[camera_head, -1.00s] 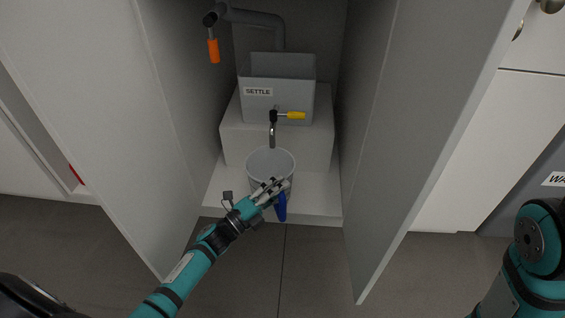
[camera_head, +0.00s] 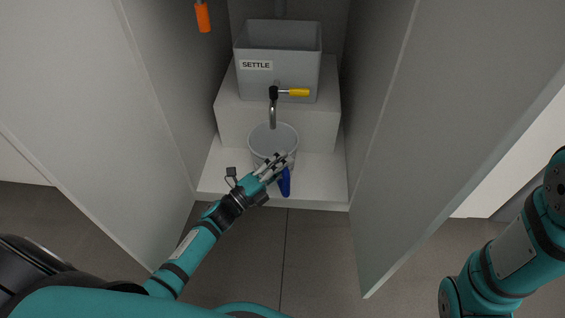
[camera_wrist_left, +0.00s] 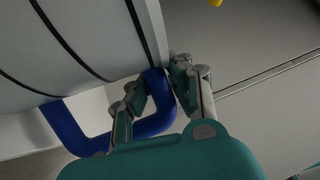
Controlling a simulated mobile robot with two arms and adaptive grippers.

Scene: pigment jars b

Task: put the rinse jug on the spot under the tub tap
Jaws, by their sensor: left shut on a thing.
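The rinse jug (camera_head: 265,136) is a pale grey open vessel with dark rings and a blue handle (camera_head: 284,183). It stands or hovers at the cupboard floor, below the tub tap (camera_head: 272,110); I cannot tell whether its base touches. My left gripper (camera_head: 277,163) is shut on the jug at its handle side. In the left wrist view the gripper fingers (camera_wrist_left: 160,95) close around the blue handle (camera_wrist_left: 75,130), beside the jug wall (camera_wrist_left: 75,45). The grey tub (camera_head: 265,85), labelled SETTLE, sits on a white step above. The spot under the tap is hidden by the jug. My right gripper is out of view.
Open cupboard doors stand left (camera_head: 90,130) and right (camera_head: 420,140), flanking my left arm. The tap's yellow lever (camera_head: 299,92) sticks out to the right. An orange handle (camera_head: 203,17) hangs at upper left. The white cupboard floor (camera_head: 322,185) is bare to the jug's right.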

